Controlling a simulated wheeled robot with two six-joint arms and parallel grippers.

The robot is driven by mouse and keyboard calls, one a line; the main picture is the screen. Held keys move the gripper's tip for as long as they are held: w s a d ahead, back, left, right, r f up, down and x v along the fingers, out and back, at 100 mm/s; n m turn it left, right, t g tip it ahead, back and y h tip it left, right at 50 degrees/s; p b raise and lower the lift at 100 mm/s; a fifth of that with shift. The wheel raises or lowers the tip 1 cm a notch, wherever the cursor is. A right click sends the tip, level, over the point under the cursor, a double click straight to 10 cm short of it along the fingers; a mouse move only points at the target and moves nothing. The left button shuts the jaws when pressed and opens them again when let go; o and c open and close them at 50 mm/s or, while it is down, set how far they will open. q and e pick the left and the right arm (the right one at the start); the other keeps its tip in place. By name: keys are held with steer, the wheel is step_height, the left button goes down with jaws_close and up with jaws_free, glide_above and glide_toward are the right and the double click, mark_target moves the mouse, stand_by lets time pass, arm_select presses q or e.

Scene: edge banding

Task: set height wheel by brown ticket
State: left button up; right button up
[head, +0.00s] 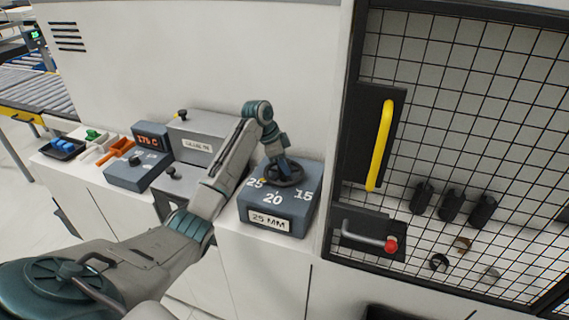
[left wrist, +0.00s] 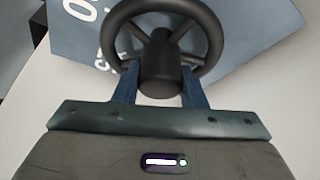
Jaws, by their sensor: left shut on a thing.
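The height wheel (head: 285,174) is a dark spoked handwheel on top of a blue-grey box (head: 300,224). The box top carries the marks 25, 20 and 15, and a plate on its front reads 25 MM (head: 269,220). A small yellow mark shows near the 25. My left gripper (head: 281,165) reaches down onto the wheel from above. In the left wrist view the wheel (left wrist: 205,35) fills the top, and the two blue fingers (left wrist: 160,82) are shut on its central hub. I cannot make out a brown ticket. My right gripper is not in view.
Left of the box are a grey machine with a labelled cover (head: 197,145) and a control box with a red display (head: 151,141). Small trays with blue (head: 63,144), green and orange items lie farther left. A mesh cage door (head: 440,100) with a yellow handle (head: 380,146) stands close on the right.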

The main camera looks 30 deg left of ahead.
arm_select(q)
steer(key=shift+r+m, duration=0.1)
steer(key=shift+m, duration=0.4)
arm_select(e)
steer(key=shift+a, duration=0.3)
arm_select(q)
steer(key=o, duration=1)
steer(key=shift+a+r, duration=0.15)
steer(key=shift+r, duration=0.05)
steer(key=b+v, duration=0.2)
steer(key=v, duration=0.8)
steer(key=shift+a+r+b, duration=0.1)
steer(key=shift+r+b, duration=0.1)
steer(key=shift+b, duration=0.15)
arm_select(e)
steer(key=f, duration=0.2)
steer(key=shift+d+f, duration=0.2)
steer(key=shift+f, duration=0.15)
